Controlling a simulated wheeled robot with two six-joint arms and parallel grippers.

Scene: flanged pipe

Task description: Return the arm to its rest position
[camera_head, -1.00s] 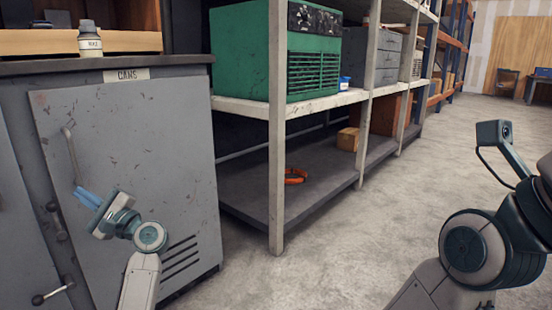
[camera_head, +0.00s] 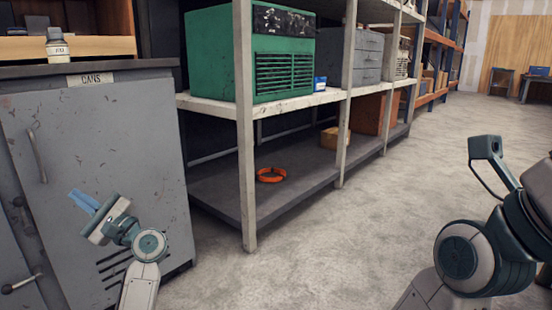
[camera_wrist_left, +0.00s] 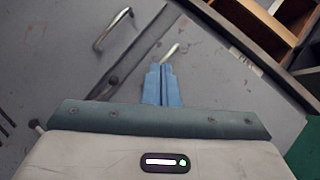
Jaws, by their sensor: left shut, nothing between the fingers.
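My left gripper (camera_head: 84,201) is at the lower left of the head view, in front of the grey cabinet (camera_head: 150,150) labelled CANS. Its blue fingers are shut and hold nothing. In the left wrist view the shut fingers (camera_wrist_left: 162,86) point toward the cabinet front, and a bar handle (camera_wrist_left: 113,29) shows beyond them to the left. The same cabinet's door handle (camera_head: 37,153) is above and left of the gripper in the head view, apart from it. My right arm is at the right edge of the head view; its fingers cannot be made out.
A shelf rack (camera_head: 245,130) stands right of the cabinet, with a green machine (camera_head: 215,55) on its upper shelf and an orange ring (camera_head: 271,174) on its lower one. The concrete floor (camera_head: 350,235) is clear.

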